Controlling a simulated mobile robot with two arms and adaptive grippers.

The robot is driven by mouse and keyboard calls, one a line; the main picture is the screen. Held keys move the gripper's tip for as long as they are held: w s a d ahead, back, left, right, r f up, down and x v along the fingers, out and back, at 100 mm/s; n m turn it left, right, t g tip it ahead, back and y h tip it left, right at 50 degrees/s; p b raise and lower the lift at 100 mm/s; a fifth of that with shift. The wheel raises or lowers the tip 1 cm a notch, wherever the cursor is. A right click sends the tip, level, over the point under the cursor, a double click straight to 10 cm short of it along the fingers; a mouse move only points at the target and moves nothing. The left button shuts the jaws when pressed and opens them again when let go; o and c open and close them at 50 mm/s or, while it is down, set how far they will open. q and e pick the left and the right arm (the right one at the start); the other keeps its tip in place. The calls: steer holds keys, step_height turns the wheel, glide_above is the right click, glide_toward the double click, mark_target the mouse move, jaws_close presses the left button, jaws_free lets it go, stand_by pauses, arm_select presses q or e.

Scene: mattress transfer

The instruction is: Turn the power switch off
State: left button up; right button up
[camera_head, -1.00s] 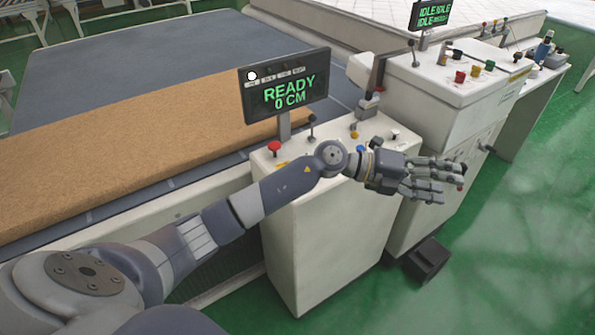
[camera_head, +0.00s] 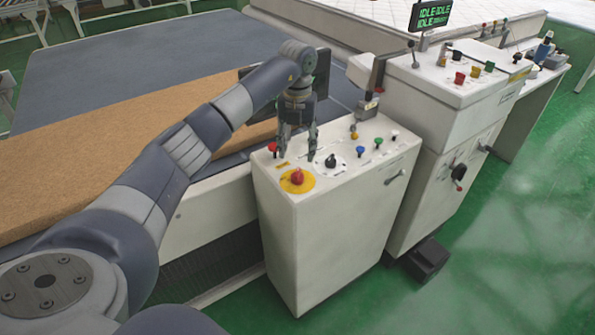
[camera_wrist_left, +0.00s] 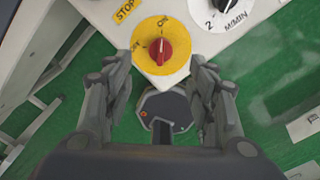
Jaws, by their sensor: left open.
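A red rotary knob (camera_head: 297,177) on a yellow round plate, likely the power switch, sits at the front left corner of the near console's top panel. In the left wrist view the red knob (camera_wrist_left: 161,50) is upright, its ridge towards a label that looks like ON; another label on its left is hard to read. My left gripper (camera_head: 298,148) points down over the panel, behind the knob in the head view. In the wrist view the fingers of my left gripper (camera_wrist_left: 160,100) are open and apart, on either side below the plate, with nothing between them. My right gripper is not visible.
The near console (camera_head: 340,230) also has a black dial (camera_head: 330,160) and several coloured buttons. My arm largely hides its screen. A larger cabinet (camera_head: 440,85) with a black and red side handle (camera_head: 459,173) stands to the right. A brown mattress slab (camera_head: 110,140) lies on the left.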

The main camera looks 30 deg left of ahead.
mark_target(297, 172)
arm_select(q)
step_height(297, 172, down, 9)
steer(key=shift+f+p, duration=0.1)
steer(key=shift+p, duration=1)
steer(key=c, duration=1.1)
